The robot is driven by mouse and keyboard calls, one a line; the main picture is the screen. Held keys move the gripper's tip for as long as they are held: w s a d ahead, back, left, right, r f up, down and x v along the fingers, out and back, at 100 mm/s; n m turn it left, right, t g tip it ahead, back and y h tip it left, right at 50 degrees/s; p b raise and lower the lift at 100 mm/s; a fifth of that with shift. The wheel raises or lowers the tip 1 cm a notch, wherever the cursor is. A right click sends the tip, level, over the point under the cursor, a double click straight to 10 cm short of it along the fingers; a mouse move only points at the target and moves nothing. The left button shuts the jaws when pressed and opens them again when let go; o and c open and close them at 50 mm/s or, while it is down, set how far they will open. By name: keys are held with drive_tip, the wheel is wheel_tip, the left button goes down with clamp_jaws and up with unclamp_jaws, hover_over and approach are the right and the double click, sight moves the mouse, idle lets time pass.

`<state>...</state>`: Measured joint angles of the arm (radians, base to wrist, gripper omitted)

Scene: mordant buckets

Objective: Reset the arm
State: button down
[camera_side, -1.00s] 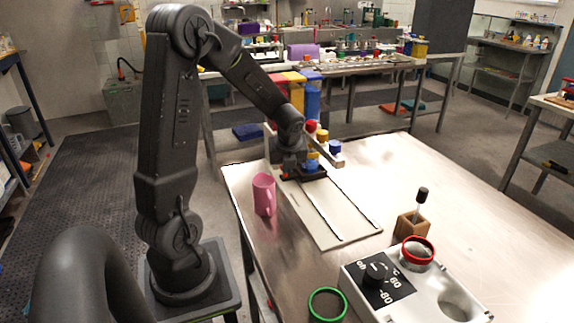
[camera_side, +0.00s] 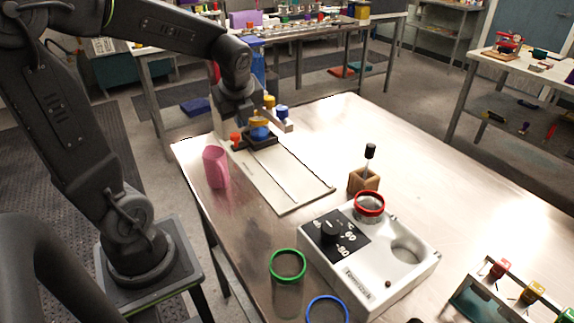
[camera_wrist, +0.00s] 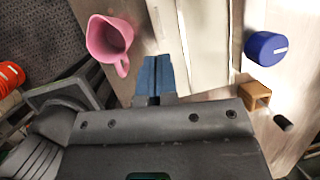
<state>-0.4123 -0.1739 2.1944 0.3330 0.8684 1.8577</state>
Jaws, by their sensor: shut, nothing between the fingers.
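My gripper shows in the wrist view as two dark blue fingers (camera_wrist: 158,75) pressed together with nothing between them. In the side view my gripper (camera_side: 250,138) is low over the back end of a pale board, in front of a rack with coloured caps. Its fingertips are hard to make out there. A pink mug (camera_side: 215,167) stands upright to the left of the board. It also shows in the wrist view (camera_wrist: 108,38), left of my fingers and apart from them.
The pale board (camera_side: 290,188) lies on the metal table. A wooden block (camera_side: 363,180) holds a black-handled tool. Green-rimmed (camera_side: 288,266) and blue-rimmed (camera_side: 327,308) jars stand in front.

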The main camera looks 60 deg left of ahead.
drive_tip(key=s+d+r+n+t+h, duration=0.2)
drive_tip(key=s+d+n, duration=0.2)
drive_tip(key=d+n, duration=0.4)
drive_tip(key=s+d+r+n+t+h, duration=0.1)
drive_tip(key=s+d+n, duration=0.3)
drive_tip(key=d+n, duration=0.5)
drive_tip(key=shift+s+r+n+t+h, duration=0.2)
drive_tip(key=shift+r+n+t+h, duration=0.25)
drive_tip(key=shift+n, duration=0.35)
